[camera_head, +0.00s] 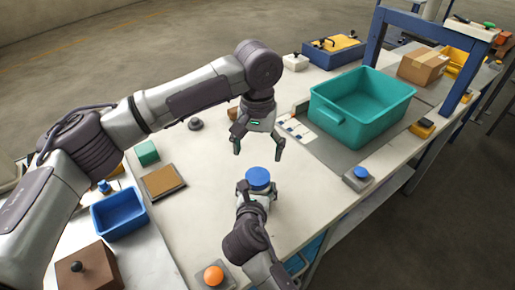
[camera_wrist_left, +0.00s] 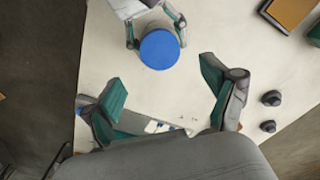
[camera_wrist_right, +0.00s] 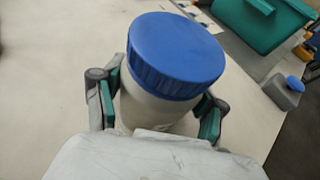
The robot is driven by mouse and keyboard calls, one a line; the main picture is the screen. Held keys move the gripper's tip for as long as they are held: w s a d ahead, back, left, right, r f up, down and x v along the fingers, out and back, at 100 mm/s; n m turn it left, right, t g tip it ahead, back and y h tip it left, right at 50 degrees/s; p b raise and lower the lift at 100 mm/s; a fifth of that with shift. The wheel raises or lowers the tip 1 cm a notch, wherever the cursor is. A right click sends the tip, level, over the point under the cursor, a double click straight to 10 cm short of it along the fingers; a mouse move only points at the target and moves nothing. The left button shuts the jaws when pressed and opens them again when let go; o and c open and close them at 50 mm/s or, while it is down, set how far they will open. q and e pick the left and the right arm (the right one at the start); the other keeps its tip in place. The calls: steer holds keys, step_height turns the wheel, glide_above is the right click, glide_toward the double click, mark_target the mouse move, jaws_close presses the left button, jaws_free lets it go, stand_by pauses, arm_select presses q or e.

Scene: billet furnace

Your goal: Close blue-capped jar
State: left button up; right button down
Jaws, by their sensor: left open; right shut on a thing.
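The jar (camera_wrist_right: 160,106) is white with a ribbed blue cap (camera_wrist_right: 177,55) on its top, upright in the right wrist view. Whether the cap is tight cannot be told. My right gripper (camera_wrist_right: 158,108) is shut on the jar's body, a finger on each side. In the head view the blue cap (camera_head: 258,178) shows above the right gripper (camera_head: 257,190). My left gripper (camera_head: 258,150) is open and empty, pointing down, above and beyond the cap. In the left wrist view the cap (camera_wrist_left: 160,49) lies outside the open left fingers (camera_wrist_left: 165,90).
A teal bin (camera_head: 362,103) stands to the right on a grey mat. A blue tray (camera_head: 119,213), a green block (camera_head: 147,153) and a framed brown pad (camera_head: 163,181) lie left. A blue-button box (camera_head: 358,177) sits near the right edge. The tabletop around the jar is clear.

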mark_target(258, 175)
arm_select(q)
steer(key=shift+n, duration=0.3)
steer(key=shift+f, duration=4)
